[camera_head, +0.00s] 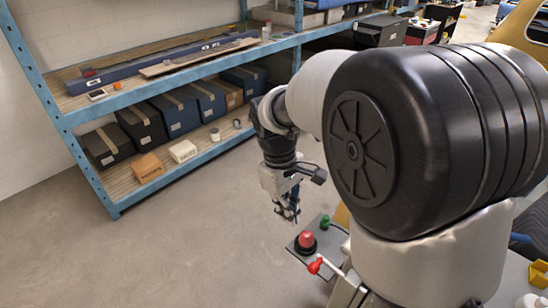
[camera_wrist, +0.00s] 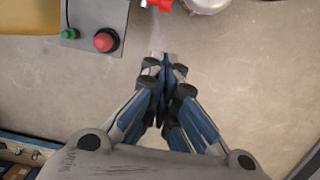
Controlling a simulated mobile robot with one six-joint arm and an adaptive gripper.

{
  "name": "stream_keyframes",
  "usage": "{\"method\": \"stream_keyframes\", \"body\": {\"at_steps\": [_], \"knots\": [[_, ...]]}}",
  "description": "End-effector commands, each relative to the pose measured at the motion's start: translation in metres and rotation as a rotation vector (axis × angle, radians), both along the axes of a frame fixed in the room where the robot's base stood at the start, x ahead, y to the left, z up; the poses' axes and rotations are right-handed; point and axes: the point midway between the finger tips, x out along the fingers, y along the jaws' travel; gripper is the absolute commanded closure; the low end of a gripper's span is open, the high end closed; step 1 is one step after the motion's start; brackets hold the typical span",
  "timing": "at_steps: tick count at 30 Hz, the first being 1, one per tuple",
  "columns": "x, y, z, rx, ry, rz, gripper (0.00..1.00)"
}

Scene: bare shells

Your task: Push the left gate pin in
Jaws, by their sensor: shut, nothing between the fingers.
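I cannot make out a gate or a gate pin in either view. My gripper (camera_wrist: 166,75) is shut and empty, with its blue-padded fingers together over bare floor. In the head view my gripper (camera_head: 293,214) hangs pointing down, above and left of a grey box with a red button (camera_head: 305,241) and a green knob (camera_head: 325,222). The red button (camera_wrist: 104,41) and green knob (camera_wrist: 69,34) also show at the top left of the wrist view, apart from the fingers. My arm hides much of the right side of the head view.
A red-tipped lever (camera_head: 315,266) stands close to the button box. A blue-framed shelf (camera_head: 85,180) with dark bins and small boxes runs along the wall at the left and back. The concrete floor (camera_head: 170,250) between shelf and gripper is clear.

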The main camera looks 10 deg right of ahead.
Motion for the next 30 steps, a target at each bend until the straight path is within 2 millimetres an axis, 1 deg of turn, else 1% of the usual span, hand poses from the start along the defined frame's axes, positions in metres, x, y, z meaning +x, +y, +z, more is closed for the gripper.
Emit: {"method": "stream_keyframes", "body": {"at_steps": [2, 5, 14, 17, 20, 23, 30], "knots": [[0.005, 0.002, -0.006, -0.004, 0.023, 0.023, 1.0], [0.008, 0.003, -0.01, -0.006, 0.034, 0.036, 1.0], [0.008, 0.003, -0.011, -0.005, 0.033, 0.036, 1.0], [0.007, 0.002, -0.015, -0.006, 0.034, 0.035, 1.0], [0.006, 0.001, -0.026, -0.005, 0.034, 0.034, 1.0], [0.002, -0.001, -0.044, -0.005, 0.036, 0.033, 1.0], [-0.005, -0.007, -0.096, -0.006, 0.036, 0.034, 1.0]]}}
